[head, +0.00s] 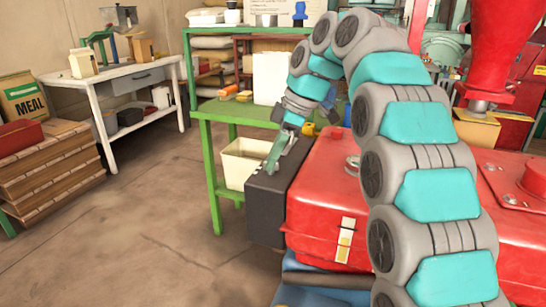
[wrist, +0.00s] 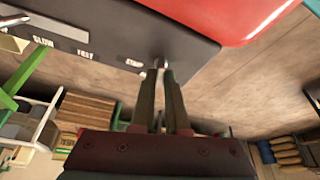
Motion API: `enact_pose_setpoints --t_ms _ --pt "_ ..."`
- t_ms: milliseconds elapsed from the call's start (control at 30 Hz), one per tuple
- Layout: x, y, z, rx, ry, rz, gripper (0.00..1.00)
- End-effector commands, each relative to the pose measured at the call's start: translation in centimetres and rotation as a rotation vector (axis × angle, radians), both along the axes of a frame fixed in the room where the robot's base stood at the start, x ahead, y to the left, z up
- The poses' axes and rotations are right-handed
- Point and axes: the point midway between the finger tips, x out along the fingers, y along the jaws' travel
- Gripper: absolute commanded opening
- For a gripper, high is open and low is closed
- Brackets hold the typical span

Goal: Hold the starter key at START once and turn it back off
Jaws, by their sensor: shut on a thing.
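The dark control box (head: 264,208) is fixed to the left end of the red engine housing (head: 325,200) in the head view. In the wrist view its dark panel (wrist: 110,42) carries white labels, with SLOW and FAST readable and another, blurred one nearer the fingers. The starter key (wrist: 160,62) shows as a small metal piece at the panel's edge, between my fingertips. My gripper (wrist: 161,72) is shut on it. In the head view my gripper (head: 274,163) reaches down to the box; its fingers hide the key, and the key's angle cannot be told.
A green shelf (head: 215,180) with a cream bin (head: 240,162) stands close behind the box. A white table (head: 120,75) and a stack of wooden crates (head: 50,165) are at the left. The floor (head: 150,235) between is clear.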

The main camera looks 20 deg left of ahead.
Motion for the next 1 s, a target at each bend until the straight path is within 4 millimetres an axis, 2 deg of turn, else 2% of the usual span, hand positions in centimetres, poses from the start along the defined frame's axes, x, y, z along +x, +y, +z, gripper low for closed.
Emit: enact_pose_setpoints --t_ms 467,1000 --pt "-0.15 -0.08 0.11 0.001 -0.002 -0.08 0.0" --pt "-0.32 -0.08 0.06 -0.001 0.0 -0.486 0.0"
